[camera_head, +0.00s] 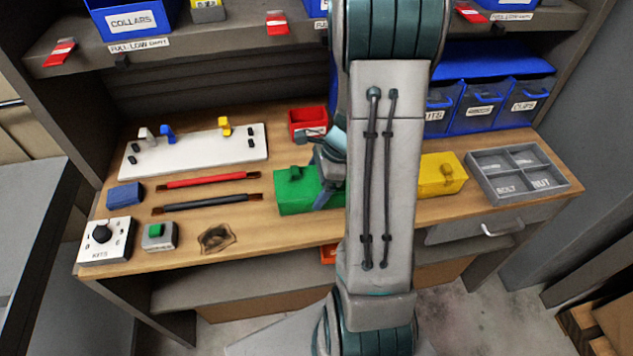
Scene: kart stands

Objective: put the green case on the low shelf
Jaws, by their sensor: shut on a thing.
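The green case (294,192) rests on or just above the wooden bench top, near the middle front. My gripper (325,178) is at the right end of the case and is shut on it. My arm covers the right part of the case and most of the gripper, so the fingertips are largely hidden. The low shelf (225,287) is the grey board under the bench top; its right part is hidden behind my arm.
A yellow case (440,175) and a grey divided tray (517,171) stand right of my arm. A red bin (308,122) is behind the green case. Left are a white board (195,152), two rods, and a knob box (105,240). A drawer handle (502,229) sticks out at right.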

